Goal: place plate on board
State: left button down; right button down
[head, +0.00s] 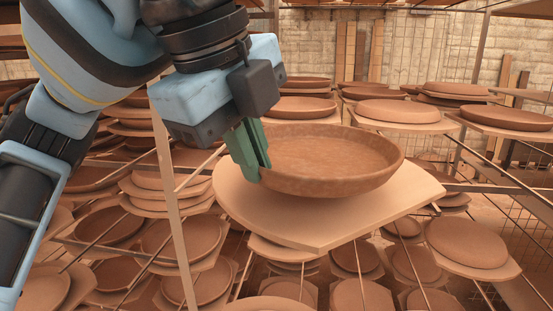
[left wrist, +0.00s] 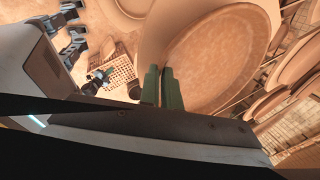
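A round brown clay plate (head: 325,160) is over a pale angular board (head: 300,225) in the middle of the head view. Its base appears to rest on the board, but the contact is hard to see. My left gripper (head: 250,155) has green fingers pointing down at the plate's left rim. In the left wrist view the fingers (left wrist: 162,87) are close together with the plate's rim (left wrist: 185,50) between them, so the gripper looks shut on it. The plate (left wrist: 220,50) fills the upper middle there. My right gripper is not recognisable in either view.
Racks with thin metal rods hold many boards and clay plates below and around. An upright post (head: 172,200) stands left of the board. A board with an upturned plate (head: 397,111) is at the back right. A block wall (head: 310,45) closes the back.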

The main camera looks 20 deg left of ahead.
aim_at(271, 149)
pick_arm(q)
jog(key=w+a, duration=0.1)
jog(key=w, duration=0.2)
jog(key=w+a, duration=0.1)
jog(key=w, duration=0.2)
jog(key=w+a+f, duration=0.1)
jog(key=w, duration=0.3)
jog(key=shift+a, duration=0.15)
jog(key=shift+s+f, duration=0.1)
jog(key=shift+f, duration=1.6)
jog(key=c, duration=2)
grip_release()
jog(key=shift+f, duration=0.15)
jog(key=shift+c, duration=0.2)
jog(key=o, duration=0.4)
jog(key=shift+o, duration=0.2)
jog(key=shift+v, duration=3.9)
